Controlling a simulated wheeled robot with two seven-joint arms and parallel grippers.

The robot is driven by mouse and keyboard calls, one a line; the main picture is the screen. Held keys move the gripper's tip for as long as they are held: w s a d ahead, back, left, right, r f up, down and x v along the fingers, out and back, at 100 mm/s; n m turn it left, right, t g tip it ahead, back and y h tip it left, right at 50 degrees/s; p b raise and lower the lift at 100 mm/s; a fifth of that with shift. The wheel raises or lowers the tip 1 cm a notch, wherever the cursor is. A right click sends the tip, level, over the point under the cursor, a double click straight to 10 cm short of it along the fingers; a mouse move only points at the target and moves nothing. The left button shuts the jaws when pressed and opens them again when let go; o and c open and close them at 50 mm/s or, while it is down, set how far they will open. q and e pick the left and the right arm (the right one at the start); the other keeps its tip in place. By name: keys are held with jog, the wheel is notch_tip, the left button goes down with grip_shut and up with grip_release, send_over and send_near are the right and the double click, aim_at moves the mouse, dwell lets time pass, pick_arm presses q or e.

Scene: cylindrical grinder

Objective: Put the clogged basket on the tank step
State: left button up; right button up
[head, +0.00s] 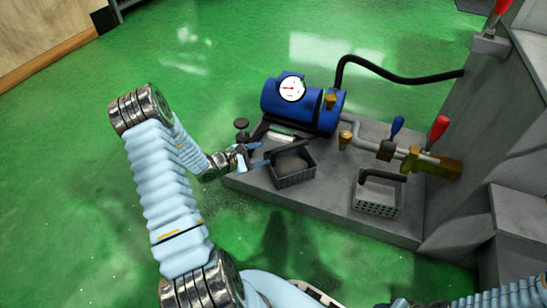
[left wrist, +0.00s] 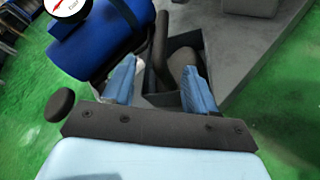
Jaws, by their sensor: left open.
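The dark basket (head: 292,172), filled with grey-brown matter, stands on the grey step (head: 325,215) in the head view, in front of the blue cylinder. It looks like the clogged one. Its dark handle (left wrist: 160,45) shows in the left wrist view, ahead of and between my fingers. My left gripper (head: 262,157) is open at the basket's left side; its blue fingers also show in the left wrist view (left wrist: 157,88). I cannot tell whether they touch the handle. A lighter, perforated basket (head: 375,197) with a dark handle stands further right. My right gripper is not in view.
A blue cylinder (head: 302,103) with a gauge, a black hose (head: 400,77), and pipes with blue and red levers (head: 438,130) line the back. A grey machine wall (head: 490,140) stands at right. Green floor (head: 90,200) is open at left.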

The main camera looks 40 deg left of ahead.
pick_arm(q)
jog(key=s+d+f+m+g, duration=0.3)
jog(key=s+d+m, duration=0.3)
jog(key=d, duration=0.5)
jog(key=s+d+f+m+g, duration=0.4)
jog(key=s+d+m+g, duration=0.1)
jog(key=d+m, duration=0.4)
jog(key=s+d+f+m+g, duration=0.3)
jog(key=s+d+m, duration=0.4)
jog(key=d, duration=0.5)
jog(key=shift+s+d+f+m+g, duration=0.35)
jog(key=shift+m+g, duration=0.25)
jog(key=shift+g, duration=0.3)
